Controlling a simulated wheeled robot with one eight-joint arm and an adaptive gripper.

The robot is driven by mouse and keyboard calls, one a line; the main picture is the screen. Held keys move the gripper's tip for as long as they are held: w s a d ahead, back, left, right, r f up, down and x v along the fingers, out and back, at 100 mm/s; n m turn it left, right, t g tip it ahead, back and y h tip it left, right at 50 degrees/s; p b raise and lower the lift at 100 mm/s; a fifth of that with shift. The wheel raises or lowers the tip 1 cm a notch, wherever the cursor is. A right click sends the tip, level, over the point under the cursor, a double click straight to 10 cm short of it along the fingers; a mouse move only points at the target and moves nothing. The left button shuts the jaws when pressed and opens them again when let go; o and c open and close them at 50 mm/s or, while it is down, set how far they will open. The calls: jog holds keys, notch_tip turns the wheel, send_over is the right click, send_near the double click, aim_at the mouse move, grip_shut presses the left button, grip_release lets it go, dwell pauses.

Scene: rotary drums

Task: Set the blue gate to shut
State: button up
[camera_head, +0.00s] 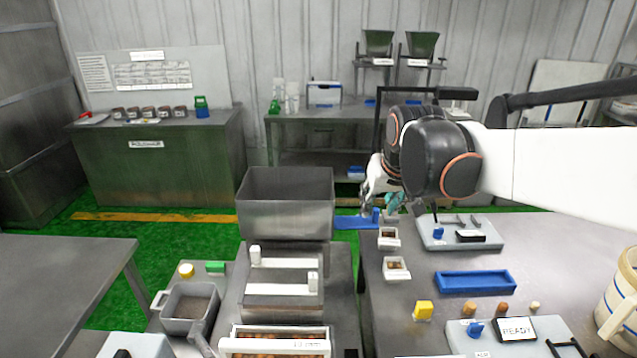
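A flat blue plate (352,223), which looks like the blue gate, sticks out at the right of the grey metal hopper (285,213). A small upright blue handle stands at its right end. My gripper (379,208) is beside this handle, just above the edge of the right table. Its fingers point down and partly overlap the handle in the view. I cannot tell whether they touch it or whether they are open or shut. The arm and wrist hide part of the area behind.
The right table (560,250) holds small white-rimmed trays (396,269), a blue tray (475,283), a panel with a blue knob (460,232) and a "READY" panel (516,330). A stand with white-handled slides (284,275) is below the hopper. Green floor is open at left.

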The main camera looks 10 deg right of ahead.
jog(key=w+d+f+p, duration=0.1)
jog(key=w+d+f, duration=0.15)
jog(key=w, duration=0.45)
jog(key=w+d+f+p, duration=0.1)
jog(key=w+d, duration=0.2)
jog(key=w, duration=0.3)
jog(key=m+g+p, duration=0.1)
jog(key=g, duration=0.1)
send_near(376, 210)
jog(key=b+x, duration=0.2)
jog(key=x, duration=0.9)
jog(key=shift+w+d+f, duration=0.1)
jog(key=shift+f, duration=0.2)
jog(key=shift+c, duration=0.3)
grip_shut()
